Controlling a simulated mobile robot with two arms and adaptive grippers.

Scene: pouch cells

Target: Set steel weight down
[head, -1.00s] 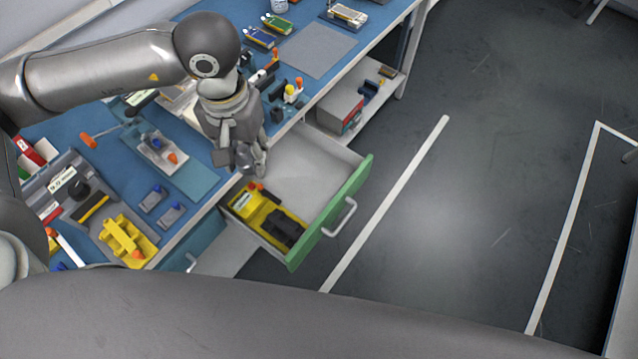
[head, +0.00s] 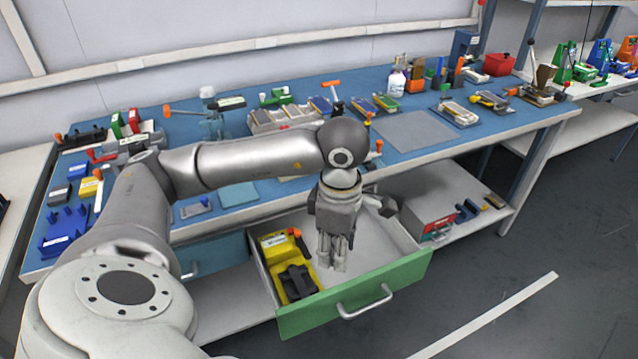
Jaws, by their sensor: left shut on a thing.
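My left gripper (head: 334,262) points straight down over the open drawer, right of the yellow insert. Its fingers are shut on the steel weight, which is mostly hidden by the fingers and hard to make out against the pale drawer floor. I cannot tell whether the weight touches the floor. The drawer (head: 393,284) has a green front with a grey handle. The yellow insert (head: 272,255) with a black holder (head: 296,283) lies in its left part. My right gripper is not in view.
The blue-topped bench (head: 290,200) carries many tools, trays and a grey mat (head: 415,132). A dark grey knob-like part (head: 387,207) is close to the gripper's right. A grey and red box (head: 438,226) stands on the lower shelf. The drawer's right part looks clear.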

